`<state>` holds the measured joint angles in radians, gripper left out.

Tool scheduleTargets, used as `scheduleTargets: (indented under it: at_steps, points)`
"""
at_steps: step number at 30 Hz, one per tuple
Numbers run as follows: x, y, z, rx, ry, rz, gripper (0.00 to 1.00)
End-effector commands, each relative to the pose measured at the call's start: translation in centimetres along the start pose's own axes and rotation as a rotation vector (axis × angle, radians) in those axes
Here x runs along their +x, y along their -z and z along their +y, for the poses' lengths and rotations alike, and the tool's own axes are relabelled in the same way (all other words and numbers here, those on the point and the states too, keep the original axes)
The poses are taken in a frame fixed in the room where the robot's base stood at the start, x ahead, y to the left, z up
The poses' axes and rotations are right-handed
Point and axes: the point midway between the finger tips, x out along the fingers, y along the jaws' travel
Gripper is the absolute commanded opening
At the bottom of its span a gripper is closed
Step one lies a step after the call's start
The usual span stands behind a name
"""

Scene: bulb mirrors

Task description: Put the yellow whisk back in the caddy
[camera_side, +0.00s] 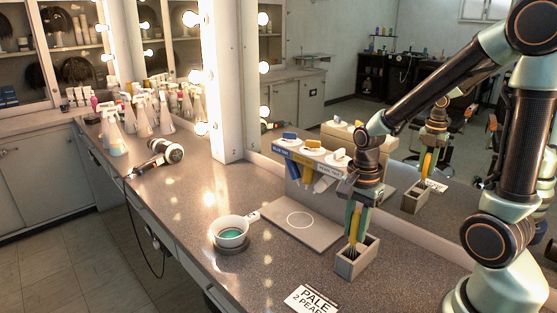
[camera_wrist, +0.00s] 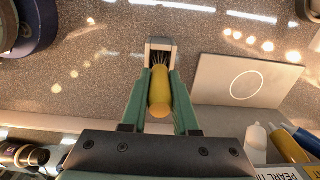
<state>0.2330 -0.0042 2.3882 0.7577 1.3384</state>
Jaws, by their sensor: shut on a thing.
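My gripper (camera_side: 357,212) points down above the caddy, with its green fingers shut on the yellow whisk (camera_side: 354,222). In the wrist view the whisk's yellow handle (camera_wrist: 159,90) lies between the two fingers (camera_wrist: 160,78). The whisk hangs about upright. Its dark bristles are at the mouth of the grey box-shaped caddy (camera_side: 357,262) and seem to reach inside it; how deep, I cannot tell. The caddy also shows in the wrist view (camera_wrist: 160,43), with the bristles over its opening.
A grey board with a white ring (camera_side: 299,220) lies left of the caddy, below a rack of tubes (camera_side: 312,155). A white bowl with green contents (camera_side: 232,232) and a label card (camera_side: 311,299) are nearby. A mirror stands behind. A hair dryer (camera_side: 160,155) lies further left.

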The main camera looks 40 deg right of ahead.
Motion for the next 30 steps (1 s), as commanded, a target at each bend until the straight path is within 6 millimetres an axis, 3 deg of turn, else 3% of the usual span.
scheduleTargets:
  at_steps: [11, 12, 14, 20, 21, 23, 24, 30]
  points:
    - [0.25, 0.0, 0.01, 0.0, 0.0, 0.0, 0.0]
    - [0.25, 0.0, 0.01, 0.0, 0.0, 0.0, 0.43]
    - [0.24, 0.0, 0.01, 0.0, 0.0, 0.0, 0.63]
    - [0.24, 0.0, 0.01, 0.0, 0.0, 0.0, 0.63]
    - [0.24, 0.0, 0.01, 0.0, 0.0, 0.0, 0.67]
    - [0.24, 0.0, 0.01, 0.0, 0.0, 0.0, 0.9]
    - [0.24, 0.0, 0.01, 0.0, 0.0, 0.0, 0.93]
    - [0.23, 0.0, 0.01, 0.0, 0.0, 0.0, 0.93]
